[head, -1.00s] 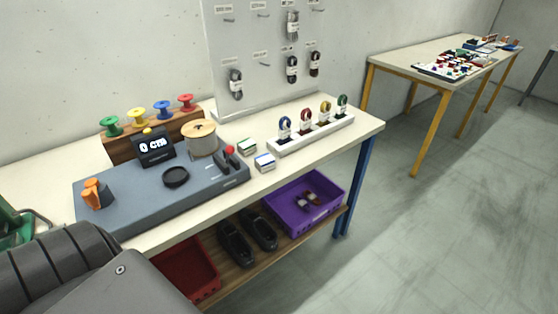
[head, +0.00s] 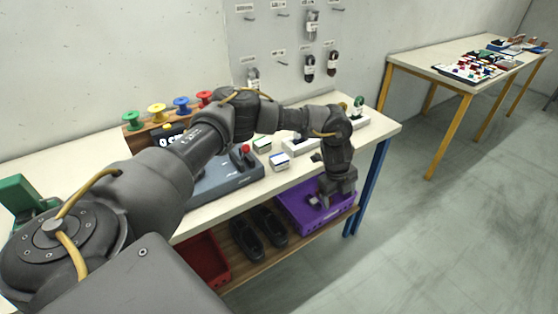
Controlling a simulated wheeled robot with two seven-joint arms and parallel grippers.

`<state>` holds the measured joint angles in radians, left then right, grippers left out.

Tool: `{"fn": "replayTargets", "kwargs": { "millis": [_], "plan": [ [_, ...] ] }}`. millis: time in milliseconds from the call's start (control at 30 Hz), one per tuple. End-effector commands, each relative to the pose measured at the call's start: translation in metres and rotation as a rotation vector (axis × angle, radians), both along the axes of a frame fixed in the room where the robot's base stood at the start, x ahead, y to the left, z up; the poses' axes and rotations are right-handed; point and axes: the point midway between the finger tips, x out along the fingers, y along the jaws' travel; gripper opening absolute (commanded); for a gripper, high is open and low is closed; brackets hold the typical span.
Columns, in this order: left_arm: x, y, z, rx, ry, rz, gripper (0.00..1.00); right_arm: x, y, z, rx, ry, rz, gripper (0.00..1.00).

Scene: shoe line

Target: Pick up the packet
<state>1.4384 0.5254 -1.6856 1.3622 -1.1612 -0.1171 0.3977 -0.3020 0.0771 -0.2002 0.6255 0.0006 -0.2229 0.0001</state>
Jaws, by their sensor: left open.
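My left gripper (head: 335,200) is open and points down over the purple crate (head: 318,228) on the lower shelf. It hides much of the crate's inside, and I cannot tell whether it touches anything there. A small dark packet with a pale band (head: 314,201) shows in part just left of the fingers. Other banded packets hang on the grey board at the back: one on the upper row (head: 312,24), two below it (head: 309,68) (head: 332,64), and one (head: 253,77) partly behind my arm. My right gripper is not in view.
My left arm crosses the cream table (head: 388,127), covering much of the grey machine (head: 232,180) and the white holder (head: 358,124). Dark shoes (head: 262,232) and a red crate (head: 206,258) are left of the purple crate. The floor at right is clear.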

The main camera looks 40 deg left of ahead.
Motion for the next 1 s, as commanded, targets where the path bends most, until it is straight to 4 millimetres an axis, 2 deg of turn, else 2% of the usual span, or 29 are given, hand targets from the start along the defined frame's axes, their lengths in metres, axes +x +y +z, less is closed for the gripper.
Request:
{"fn": "replayTargets", "kwargs": {
  "millis": [33,100,200,300,400,600,900,1000],
  "plan": [
    [0.001,0.033,0.031,0.093,-0.01,-0.004,0.76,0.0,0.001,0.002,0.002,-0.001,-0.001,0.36],
    [-0.004,0.074,0.061,0.206,-0.006,0.005,0.76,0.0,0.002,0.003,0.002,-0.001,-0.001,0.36],
    [-0.014,0.122,0.098,0.335,0.003,0.032,0.76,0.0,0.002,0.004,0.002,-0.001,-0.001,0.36],
    [-0.024,0.154,0.123,0.419,0.013,0.06,0.76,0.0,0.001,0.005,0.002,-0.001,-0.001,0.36],
    [-0.03,0.172,0.138,0.464,0.019,0.077,0.76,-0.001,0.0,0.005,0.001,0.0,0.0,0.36],
    [-0.033,0.18,0.141,0.483,0.024,0.086,0.76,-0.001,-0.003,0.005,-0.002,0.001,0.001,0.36],
    [-0.027,0.194,0.1,0.479,0.025,0.086,0.76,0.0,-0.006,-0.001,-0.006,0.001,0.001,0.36],
    [-0.026,0.197,0.093,0.48,0.023,0.086,0.76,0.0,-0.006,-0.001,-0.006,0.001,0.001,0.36]
  ]
}}
